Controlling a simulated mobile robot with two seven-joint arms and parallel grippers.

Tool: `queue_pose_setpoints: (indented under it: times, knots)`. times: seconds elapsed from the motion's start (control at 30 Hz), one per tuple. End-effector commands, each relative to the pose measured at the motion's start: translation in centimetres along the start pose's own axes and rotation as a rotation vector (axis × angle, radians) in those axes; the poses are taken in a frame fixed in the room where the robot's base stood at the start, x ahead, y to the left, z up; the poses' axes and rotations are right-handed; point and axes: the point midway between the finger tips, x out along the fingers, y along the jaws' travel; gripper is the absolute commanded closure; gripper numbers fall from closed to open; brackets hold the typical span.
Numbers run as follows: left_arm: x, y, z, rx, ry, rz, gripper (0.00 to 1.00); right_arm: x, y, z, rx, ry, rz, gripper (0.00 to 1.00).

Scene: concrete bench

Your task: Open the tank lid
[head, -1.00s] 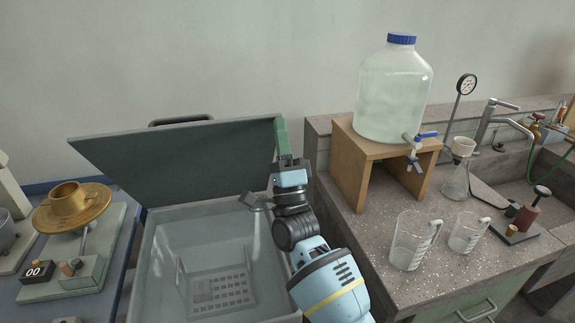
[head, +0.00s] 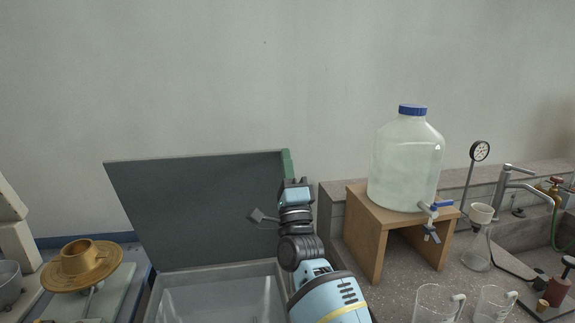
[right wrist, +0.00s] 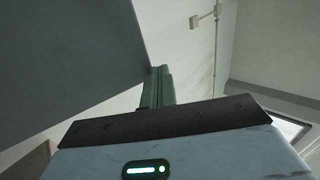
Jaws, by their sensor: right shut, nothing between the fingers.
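The tank lid (head: 200,210) is a dark grey-green panel, raised to a steep angle at the back of the open tank. It also shows as a dark slab in the right wrist view (right wrist: 60,60). The pale grey tank (head: 215,272) is below it, its lower part cut off by the frame. My right gripper (head: 288,157) has green fingers, shut and empty, at the lid's upper right corner. The fingers also show in the right wrist view (right wrist: 159,78), beside the lid's edge; I cannot tell if they touch it. My left gripper is out of view.
To the right, a wooden stand (head: 368,235) on the speckled bench holds a large water jug (head: 408,165) with a tap. Glass beakers (head: 435,305) stand in front. To the left is a brass cup on a saucer (head: 85,262). The wall is behind the lid.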

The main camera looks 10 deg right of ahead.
Motion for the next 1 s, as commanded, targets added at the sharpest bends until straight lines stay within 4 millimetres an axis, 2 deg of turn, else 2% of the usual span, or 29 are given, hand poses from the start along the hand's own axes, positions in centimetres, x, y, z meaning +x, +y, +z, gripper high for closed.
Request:
queue_pose_setpoints:
  times: [0.37,0.8,1.0]
  knots:
    - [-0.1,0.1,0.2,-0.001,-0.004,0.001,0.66,-0.8,0.1,0.0,0.000,0.000,0.001,1.00]
    - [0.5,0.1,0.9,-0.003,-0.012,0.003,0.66,-6.9,0.2,0.0,0.000,0.000,0.003,1.00]
    - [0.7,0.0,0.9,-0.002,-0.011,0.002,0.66,-7.9,0.0,0.0,0.000,0.000,0.001,1.00]
